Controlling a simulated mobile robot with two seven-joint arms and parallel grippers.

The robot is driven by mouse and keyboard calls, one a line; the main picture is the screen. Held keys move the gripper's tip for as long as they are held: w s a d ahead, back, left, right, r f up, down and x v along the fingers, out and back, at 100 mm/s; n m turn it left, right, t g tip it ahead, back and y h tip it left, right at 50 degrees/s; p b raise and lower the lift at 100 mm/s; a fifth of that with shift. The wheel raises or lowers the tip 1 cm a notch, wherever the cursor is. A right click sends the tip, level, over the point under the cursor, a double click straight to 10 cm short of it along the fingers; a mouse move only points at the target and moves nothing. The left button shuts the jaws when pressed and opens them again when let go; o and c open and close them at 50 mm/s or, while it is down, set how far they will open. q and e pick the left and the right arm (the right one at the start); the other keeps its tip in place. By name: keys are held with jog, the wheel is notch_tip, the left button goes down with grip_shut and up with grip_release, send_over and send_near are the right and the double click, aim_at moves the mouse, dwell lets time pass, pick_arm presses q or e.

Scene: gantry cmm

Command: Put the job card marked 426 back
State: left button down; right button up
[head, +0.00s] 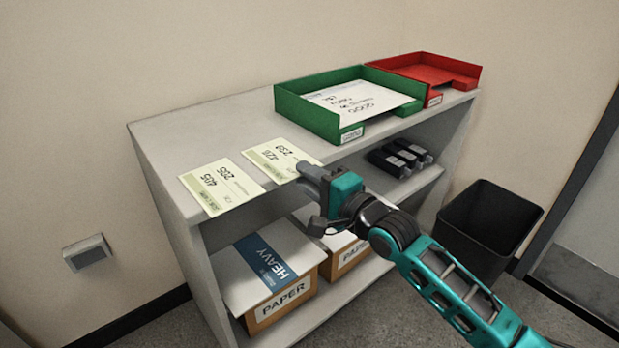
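The job card marked 426 (272,155), pale yellow and white and also printed 239, lies on the grey shelf unit's top (226,137), reaching its front edge. My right gripper (304,180) is at the card's front right part, with its fingertips over or against that edge. I cannot tell whether the fingers are closed on the card. A second card (222,186), marked 405 and 205, lies to the left. My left gripper is not in view.
A green tray (292,107) holding a printed sheet (362,101) and a red tray (440,71) stand farther right on top. Black devices (400,158) and paper boxes (283,302) sit on lower shelves. A black bin (490,225) stands at right.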

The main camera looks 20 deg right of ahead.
jog(key=shift+r, duration=0.1)
jog(key=p+v, duration=0.3)
jog(key=v, duration=0.9)
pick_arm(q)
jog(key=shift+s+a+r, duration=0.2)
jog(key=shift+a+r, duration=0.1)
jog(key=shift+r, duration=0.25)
pick_arm(e)
jog(key=s+a+f+n+g+h, duration=0.2)
jog(key=s+f+n, duration=0.3)
jog(key=f+n, duration=0.3)
jog(key=s+a+f+n+g+h, duration=0.2)
jog(key=s+a+f+n, duration=0.3)
jog(key=f+n, duration=0.3)
notch_tip(320, 180, down, 3)
jog(key=shift+s+a+r+g, duration=0.2)
jog(key=shift+s+a+g, duration=0.05)
jog(key=shift+s+g, duration=0.6)
